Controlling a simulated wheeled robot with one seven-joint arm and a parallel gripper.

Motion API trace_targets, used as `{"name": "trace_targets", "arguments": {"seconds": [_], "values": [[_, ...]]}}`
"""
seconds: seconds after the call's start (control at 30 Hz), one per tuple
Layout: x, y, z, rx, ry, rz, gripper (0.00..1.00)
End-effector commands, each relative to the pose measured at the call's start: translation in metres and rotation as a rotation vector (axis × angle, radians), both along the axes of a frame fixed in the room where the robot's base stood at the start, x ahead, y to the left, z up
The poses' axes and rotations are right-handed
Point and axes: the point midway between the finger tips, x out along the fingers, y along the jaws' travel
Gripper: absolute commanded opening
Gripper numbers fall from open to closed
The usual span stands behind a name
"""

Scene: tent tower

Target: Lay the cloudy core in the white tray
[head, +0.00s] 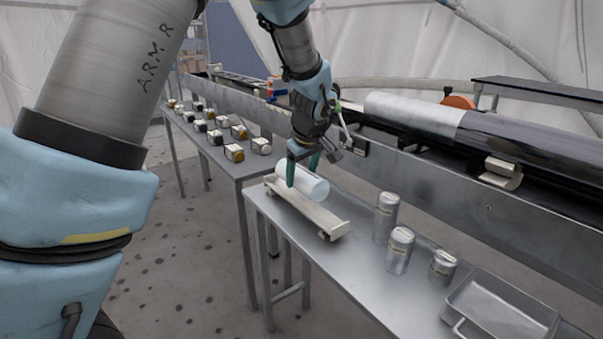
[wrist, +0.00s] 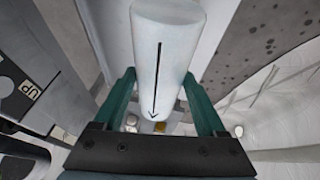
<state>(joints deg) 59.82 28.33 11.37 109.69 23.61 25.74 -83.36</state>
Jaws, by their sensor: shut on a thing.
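The cloudy core (head: 312,186) is a pale, whitish-blue cylinder. My gripper (head: 305,172) is shut on it, with green fingers on either side. The core lies roughly level over the far part of the white tray (head: 322,222), a long cream-coloured holder on the near metal table. I cannot tell whether the core touches the tray. In the wrist view the core (wrist: 167,50) sits between the fingers (wrist: 162,105), with a black arrow along its side pointing towards the gripper's base. The core and gripper hide part of the tray.
Several silver canisters (head: 399,250) stand on the table right of the tray. A shallow metal pan (head: 497,312) is at the table's right end. A second table (head: 223,160) at left holds rows of small capped pieces. A long drill-like machine (head: 440,120) runs behind.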

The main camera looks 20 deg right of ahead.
Motion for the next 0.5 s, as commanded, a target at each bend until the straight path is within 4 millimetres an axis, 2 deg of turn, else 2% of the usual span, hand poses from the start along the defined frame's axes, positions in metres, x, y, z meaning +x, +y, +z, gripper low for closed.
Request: {"name": "trace_targets", "arguments": {"seconds": [0.03, 0.5], "values": [[0.000, 0.000, -0.007, -0.001, -0.001, 0.000, 0.00], [0.001, 0.000, -0.038, -0.001, -0.002, -0.002, 0.00]]}}
